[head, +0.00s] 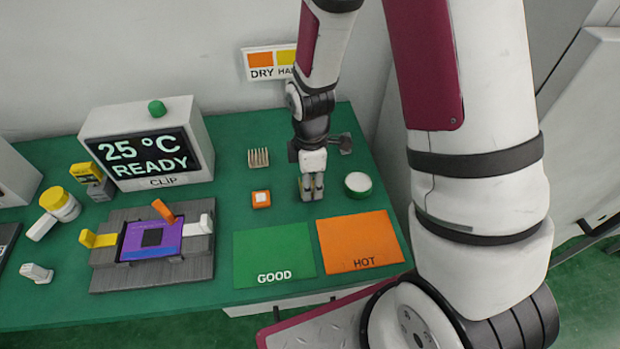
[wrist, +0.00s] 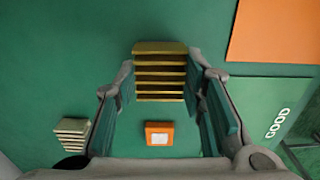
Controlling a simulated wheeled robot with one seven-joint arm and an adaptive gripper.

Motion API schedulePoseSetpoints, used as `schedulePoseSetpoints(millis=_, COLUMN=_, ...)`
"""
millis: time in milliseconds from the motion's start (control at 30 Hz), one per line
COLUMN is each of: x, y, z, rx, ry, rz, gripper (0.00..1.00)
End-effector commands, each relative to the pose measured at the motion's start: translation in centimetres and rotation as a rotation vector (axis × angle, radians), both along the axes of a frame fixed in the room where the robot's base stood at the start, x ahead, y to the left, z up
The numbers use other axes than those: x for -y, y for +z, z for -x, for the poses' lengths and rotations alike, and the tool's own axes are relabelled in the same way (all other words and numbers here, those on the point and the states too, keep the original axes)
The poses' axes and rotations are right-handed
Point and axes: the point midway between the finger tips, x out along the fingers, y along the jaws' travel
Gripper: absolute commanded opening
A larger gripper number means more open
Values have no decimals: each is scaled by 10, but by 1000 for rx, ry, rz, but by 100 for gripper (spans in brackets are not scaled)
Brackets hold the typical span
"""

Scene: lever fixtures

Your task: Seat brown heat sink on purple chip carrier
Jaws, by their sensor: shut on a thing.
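The brown heat sink (wrist: 160,72), a finned block, sits between the fingertips of my gripper (wrist: 160,85) in the wrist view, with its fins facing the camera. In the head view my gripper (head: 312,194) points down over the table behind the orange mat, and its fingers mostly hide the heat sink. I cannot tell whether the heat sink touches the table. The purple chip carrier (head: 133,241), with a dark square chip in its middle, lies in a grey fixture (head: 110,277) at the left, well apart from my gripper. Yellow (head: 97,239), orange (head: 163,210) and white (head: 199,227) levers stand around the carrier.
A beige finned block (head: 258,158) and an orange box (head: 261,199) stand left of my gripper, a round white-topped tin (head: 358,184) right. Green GOOD (head: 272,252) and orange HOT (head: 360,240) mats lie in front. A display (head: 147,155) reading 25 °C READY stands behind the fixture.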

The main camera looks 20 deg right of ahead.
Motion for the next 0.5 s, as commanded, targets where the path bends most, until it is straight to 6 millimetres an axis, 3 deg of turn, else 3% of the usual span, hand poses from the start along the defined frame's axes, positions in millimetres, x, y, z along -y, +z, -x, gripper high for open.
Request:
schedulePoseSetpoints(millis=233, x=0, y=-1, z=0, rx=0, ry=0, rz=0, gripper=9)
schedulePoseSetpoints(millis=267, x=0, y=-1, z=0, rx=0, ry=0, rz=0, gripper=39)
schedulePoseSetpoints(millis=333, x=0, y=-1, z=0, rx=0, ry=0, rz=0, gripper=55)
schedulePoseSetpoints(millis=367, x=0, y=-1, z=0, rx=0, ry=0, rz=0, gripper=60)
schedulePoseSetpoints(millis=500, x=0, y=-1, z=0, rx=0, ry=0, rz=0, gripper=60)
